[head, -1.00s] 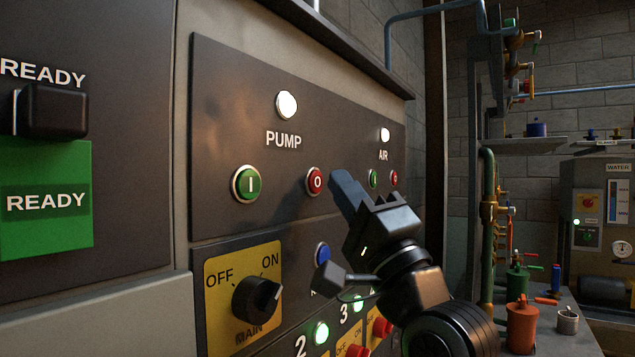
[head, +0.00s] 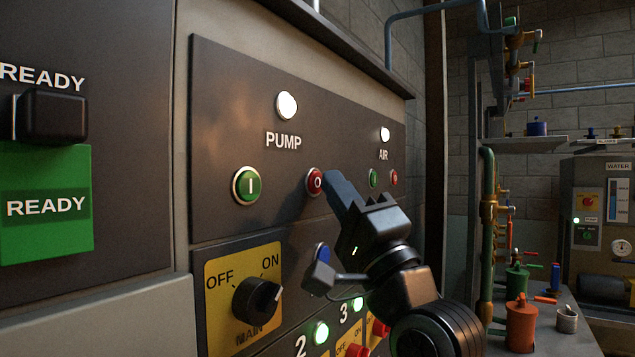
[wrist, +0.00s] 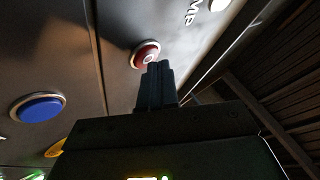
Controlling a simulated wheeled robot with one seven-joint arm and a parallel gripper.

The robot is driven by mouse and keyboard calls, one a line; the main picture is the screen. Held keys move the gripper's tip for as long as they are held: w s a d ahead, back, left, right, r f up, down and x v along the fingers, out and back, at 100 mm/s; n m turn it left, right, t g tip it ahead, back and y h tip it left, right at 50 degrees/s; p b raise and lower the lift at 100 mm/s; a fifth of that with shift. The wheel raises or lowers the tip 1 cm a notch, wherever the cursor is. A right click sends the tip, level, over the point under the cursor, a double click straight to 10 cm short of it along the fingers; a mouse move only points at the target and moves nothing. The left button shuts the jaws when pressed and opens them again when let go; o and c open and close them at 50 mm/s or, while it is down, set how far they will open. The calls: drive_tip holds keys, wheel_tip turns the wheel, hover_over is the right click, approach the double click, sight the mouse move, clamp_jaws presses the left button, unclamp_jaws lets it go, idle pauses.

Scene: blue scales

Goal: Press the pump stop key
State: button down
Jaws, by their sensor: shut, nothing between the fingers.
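The pump stop key (head: 314,182) is a red round button marked O with a pale ring, below and right of the PUMP label. The green pump start key (head: 246,185), marked I, is to its left. The white pump lamp (head: 287,105) above is lit. My gripper (head: 331,178) is shut and empty, its fingertips at the right edge of the red key. In the wrist view the fingertips (wrist: 158,66) overlap the lower part of the red key (wrist: 146,52). I cannot tell whether they touch it.
The air keys, green (head: 373,178) and red (head: 394,177), are just right of my gripper. A blue button (head: 322,254) is below, partly behind my wrist. The MAIN knob (head: 257,298) is at lower left, with lit green lamps (head: 319,333) beside it.

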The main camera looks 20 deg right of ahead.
drive_tip(key=shift+w+a, duration=0.15)
drive_tip(key=shift+w, duration=0.05)
idle(0.3)
idle(0.3)
drive_tip(key=shift+s+d, duration=0.45)
drive_tip(key=shift+s, duration=0.2)
drive_tip(key=shift+s+d+b, duration=0.5)
drive_tip(key=shift+s+d, duration=0.25)
drive_tip(key=shift+s, duration=0.25)
drive_tip(key=shift+s+d+b, duration=0.45)
drive_tip(key=shift+s+d, duration=0.25)
drive_tip(key=shift+s, duration=0.3)
